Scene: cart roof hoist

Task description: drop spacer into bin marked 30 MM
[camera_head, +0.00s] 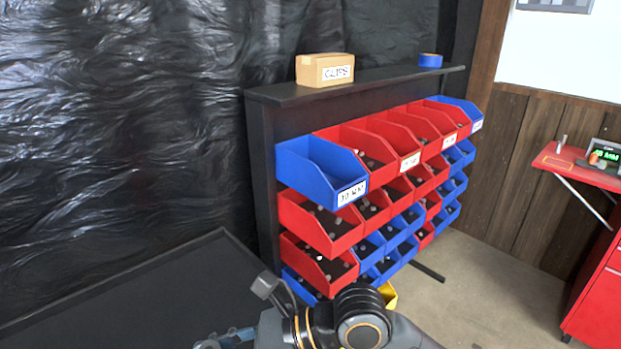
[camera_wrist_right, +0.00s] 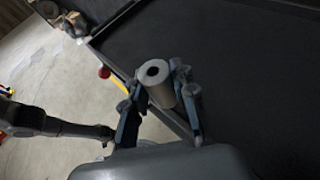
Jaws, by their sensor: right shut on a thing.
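The spacer (camera_wrist_right: 157,82), a pale grey cylinder with a hole in its end, is held between the fingers of my right gripper (camera_wrist_right: 160,95) in the right wrist view. In the head view my right gripper (camera_head: 226,338) is at the bottom edge, partly cut off, and the spacer cannot be made out there. The blue bin (camera_head: 322,172) at the upper left of the rack has a white label that appears to read 30 MM. Its visible inside looks empty. The gripper is in front of and well below this bin. My left gripper is not in view.
A black rack (camera_head: 262,160) holds rows of red and blue bins, many with small parts. A CLIPS box (camera_head: 325,70) and blue tape roll (camera_head: 430,61) sit on top. A dark flat surface (camera_head: 150,290) lies at left; a red bench (camera_head: 585,170) stands at right.

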